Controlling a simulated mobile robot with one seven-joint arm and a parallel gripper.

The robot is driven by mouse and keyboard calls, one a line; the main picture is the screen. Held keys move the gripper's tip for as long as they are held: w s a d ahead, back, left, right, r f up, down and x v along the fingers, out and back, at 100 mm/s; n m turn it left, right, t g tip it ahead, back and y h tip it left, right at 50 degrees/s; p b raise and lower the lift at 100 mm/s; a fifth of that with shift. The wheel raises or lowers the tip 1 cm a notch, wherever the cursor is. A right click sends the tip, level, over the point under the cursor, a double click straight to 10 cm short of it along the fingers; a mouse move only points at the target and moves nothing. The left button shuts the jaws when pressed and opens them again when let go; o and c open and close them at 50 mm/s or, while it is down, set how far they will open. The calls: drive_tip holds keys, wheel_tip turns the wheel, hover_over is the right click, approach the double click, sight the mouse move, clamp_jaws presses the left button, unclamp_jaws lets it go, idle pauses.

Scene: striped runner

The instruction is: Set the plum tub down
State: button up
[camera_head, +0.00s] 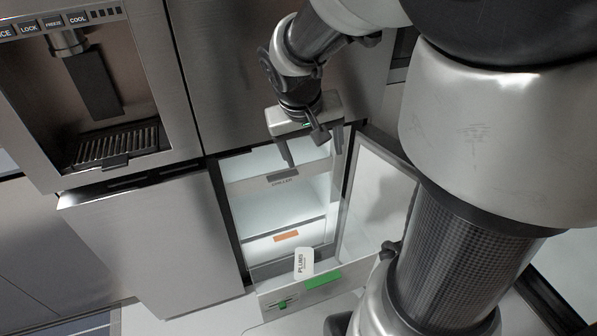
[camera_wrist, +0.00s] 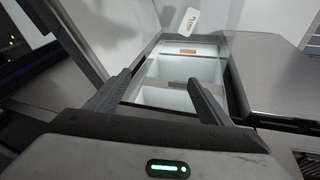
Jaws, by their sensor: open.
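The plum tub (camera_head: 303,263) is a small white tub labelled PLUMS. In the head view it shows at the front of the open fridge compartment, above a green label. I cannot tell exactly what it rests on. It also shows near the top of the wrist view (camera_wrist: 187,22). My gripper (camera_head: 314,160) is open and empty, with its fingers apart at the upper part of the compartment opening. It is well away from the tub. In the wrist view nothing is between its fingers (camera_wrist: 160,90).
The open compartment has a white interior (camera_head: 275,205) and a white bin with an orange label (camera_head: 286,237). Its door (camera_head: 375,200) stands open at the right.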

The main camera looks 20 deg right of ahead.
drive_tip(key=s+a+r+n+t+y, duration=0.1)
drive_tip(key=s+a+r, duration=0.3)
drive_tip(key=s, duration=0.3)
drive_tip(key=s+a+r+n+t+y, duration=0.1)
drive_tip(key=s+a+r+y, duration=0.1)
drive_tip(key=s+a+r, duration=0.2)
drive_tip(key=s+r, duration=0.1)
drive_tip(key=s, duration=0.2)
drive_tip(key=shift+a+t, duration=0.3)
drive_tip(key=shift+t, duration=0.1)
drive_tip(key=shift+s, duration=0.15)
